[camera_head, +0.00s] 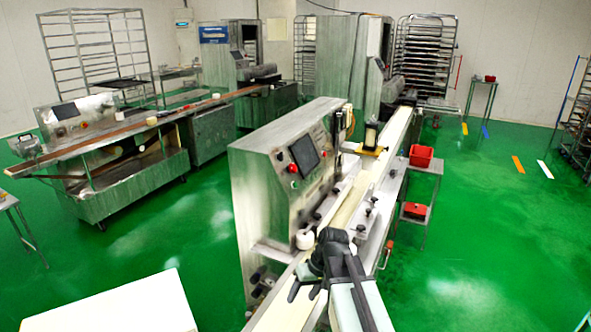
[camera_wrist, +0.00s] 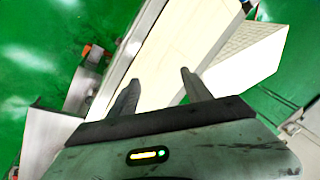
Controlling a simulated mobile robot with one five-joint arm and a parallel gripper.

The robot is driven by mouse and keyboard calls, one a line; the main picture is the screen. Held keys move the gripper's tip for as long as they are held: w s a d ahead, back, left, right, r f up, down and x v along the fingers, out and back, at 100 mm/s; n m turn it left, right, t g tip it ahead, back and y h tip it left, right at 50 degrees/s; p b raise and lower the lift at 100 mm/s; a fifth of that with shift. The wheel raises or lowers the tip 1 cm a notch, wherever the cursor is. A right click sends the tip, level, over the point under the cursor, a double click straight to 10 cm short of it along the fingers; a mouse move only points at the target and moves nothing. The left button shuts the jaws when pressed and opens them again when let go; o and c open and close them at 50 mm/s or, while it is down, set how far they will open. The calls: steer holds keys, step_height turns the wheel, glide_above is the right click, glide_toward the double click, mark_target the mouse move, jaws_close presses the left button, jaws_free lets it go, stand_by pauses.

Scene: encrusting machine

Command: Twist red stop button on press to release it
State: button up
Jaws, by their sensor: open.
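The press (camera_head: 285,190) is a grey metal cabinet with a dark tilted screen, standing beside a cream conveyor belt. The red stop button (camera_head: 293,169) sits on its front panel, just left of and below the screen. Whether it is pressed in is too small to tell. My gripper (camera_head: 304,294) is open and empty, low over the near end of the belt, well below and apart from the button. In the wrist view my gripper (camera_wrist: 159,80) has its two dark fingers spread above the cream belt (camera_wrist: 180,45). I cannot make out the button there.
A red bin (camera_head: 421,155) stands on a side table to the right. A white box top (camera_head: 115,306) is at the front left. Green floor is open on the right.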

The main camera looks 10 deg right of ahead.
steer(key=w+r+n+t+y, duration=0.25)
steer(key=w+r, duration=0.25)
steer(key=w, duration=0.4)
steer(key=n+t+y+p, duration=0.3)
steer(key=t+y, duration=0.4)
steer(key=t, duration=0.1)
glide_toward(296, 169)
steer(key=shift+y, duration=0.25)
steer(key=x, duration=0.8)
steer(key=shift+w+a+f, duration=0.15)
steer(key=shift+w+a, duration=0.05)
steer(key=shift+a, duration=0.15)
jaws_close()
